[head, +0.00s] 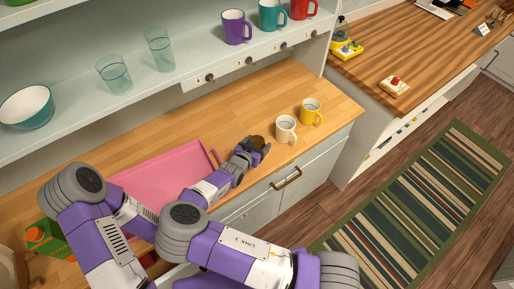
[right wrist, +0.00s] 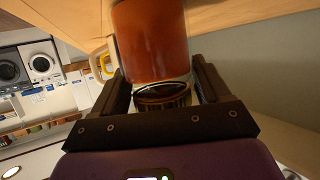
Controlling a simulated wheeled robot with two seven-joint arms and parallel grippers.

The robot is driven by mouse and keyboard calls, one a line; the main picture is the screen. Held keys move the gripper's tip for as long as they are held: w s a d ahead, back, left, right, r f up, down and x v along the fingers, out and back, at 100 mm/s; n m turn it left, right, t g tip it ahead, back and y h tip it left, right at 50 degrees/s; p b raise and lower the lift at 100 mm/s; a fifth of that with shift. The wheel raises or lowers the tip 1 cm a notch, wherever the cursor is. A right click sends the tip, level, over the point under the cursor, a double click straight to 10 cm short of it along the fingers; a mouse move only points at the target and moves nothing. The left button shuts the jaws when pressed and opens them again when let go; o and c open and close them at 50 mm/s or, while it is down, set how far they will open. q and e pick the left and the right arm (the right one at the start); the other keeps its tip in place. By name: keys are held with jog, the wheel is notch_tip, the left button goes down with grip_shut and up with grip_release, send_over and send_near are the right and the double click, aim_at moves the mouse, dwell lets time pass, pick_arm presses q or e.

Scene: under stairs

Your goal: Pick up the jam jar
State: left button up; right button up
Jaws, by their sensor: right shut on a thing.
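The jam jar (right wrist: 150,42) shows large in the right wrist view, with red-brown contents and a dark lid (right wrist: 163,96) toward my gripper. My right gripper (right wrist: 162,84) has one dark finger on each side of the jar and is shut on it. In the head view my right gripper (head: 254,146) is over the wooden counter, left of the white mug. The jar (head: 258,141) shows there only as a small dark shape, partly hidden by the fingers. I cannot tell whether it touches the counter. My left gripper is not in view.
A green carton (head: 49,238) is at lower left. A shelf (head: 190,75) with glasses and mugs overhangs the counter (head: 235,105).

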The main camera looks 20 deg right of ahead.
jog(key=shift+c, duration=0.5)
notch_tip(320, 180, up, 10)
jog(key=shift+r+p, duration=0.1)
jog(key=shift+p, duration=0.9)
